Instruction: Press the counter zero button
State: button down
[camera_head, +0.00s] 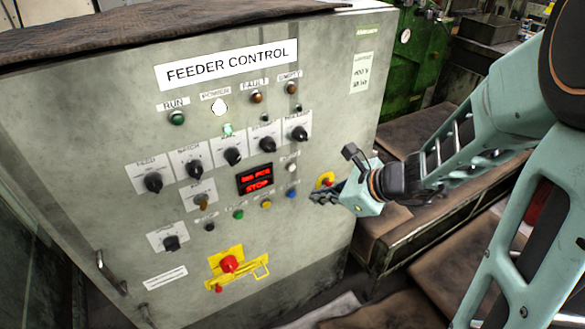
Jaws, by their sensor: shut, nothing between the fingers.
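The feeder control panel (130,110) faces me on a grey cabinet. A red-lit display (255,179) on it reads "STOP" on its lower line. Around the display are small push buttons: white (292,167), blue (292,194), yellow (266,203), green (238,214) and black (209,227). Their labels are too small to read, so I cannot tell which one is the counter zero button. My gripper (314,197) is shut and empty, with its tips just right of the blue button. I cannot tell whether they touch the panel.
A red button on yellow (327,180) sits right behind my gripper. A larger red knob on a yellow plate (229,264) is low on the panel. Several black rotary knobs fill the middle. A cabinet handle (112,275) sticks out at lower left. Brown-topped benches (420,135) stand at right.

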jog(key=w+a+p, duration=0.1)
jog(key=w+a, duration=0.3)
jog(key=w, duration=0.2)
jog(key=shift+w+a, duration=0.35)
jog(key=shift+w, duration=0.1)
dwell(1.2)
jog(key=shift+w+a, duration=0.2)
jog(key=shift+w, duration=0.05)
jog(key=shift+w+a, duration=0.3)
jog(key=shift+w, duration=0.1)
dwell(0.7)
dwell(0.3)
jog(key=shift+s+d+b, duration=0.3)
jog(key=shift+s+d, duration=0.2)
jog(key=shift+s, duration=0.25)
jog(key=s+d, duration=0.1)
jog(key=s, duration=0.1)
jog(key=s+d+b, duration=0.1)
jog(key=s, duration=0.1)
jog(key=shift+d, duration=0.4)
